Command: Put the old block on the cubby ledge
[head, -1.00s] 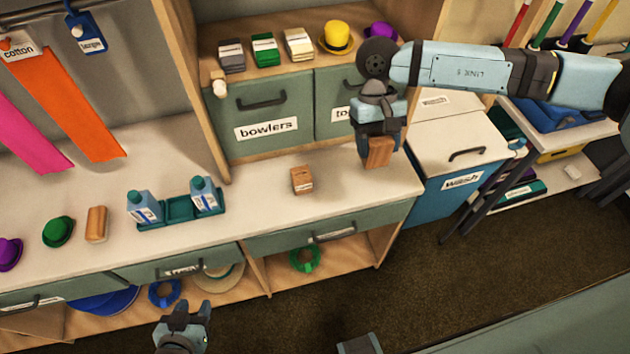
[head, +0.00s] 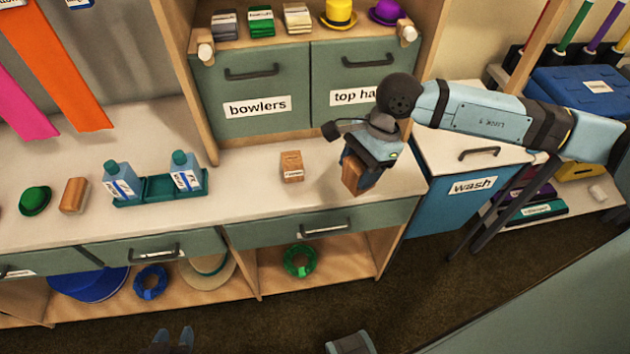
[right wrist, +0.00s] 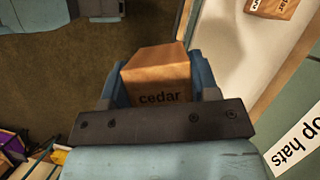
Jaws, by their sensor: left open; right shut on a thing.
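My right gripper (head: 362,170) is shut on a brown wooden block (head: 356,176) and holds it tilted near the counter's front right part. In the right wrist view this block (right wrist: 156,80) reads "cedar" and sits between the fingers. A second, similar block (head: 291,166) stands on the white counter, left of my right gripper. Part of it shows at the top right of the right wrist view (right wrist: 272,8). Which block is the old one I cannot tell. A wooden ledge (head: 222,53) runs above the "bowlers" and "top hats" doors. My left gripper (head: 173,340) is open at the bottom edge.
Folded stacks, a yellow hat (head: 339,14) and a purple hat (head: 386,12) occupy much of the ledge. A teal tray (head: 160,189) with two bottles, a brown brush-like item (head: 74,195) and a green hat (head: 35,200) stand left on the counter. The blue wash bin (head: 455,200) is at right.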

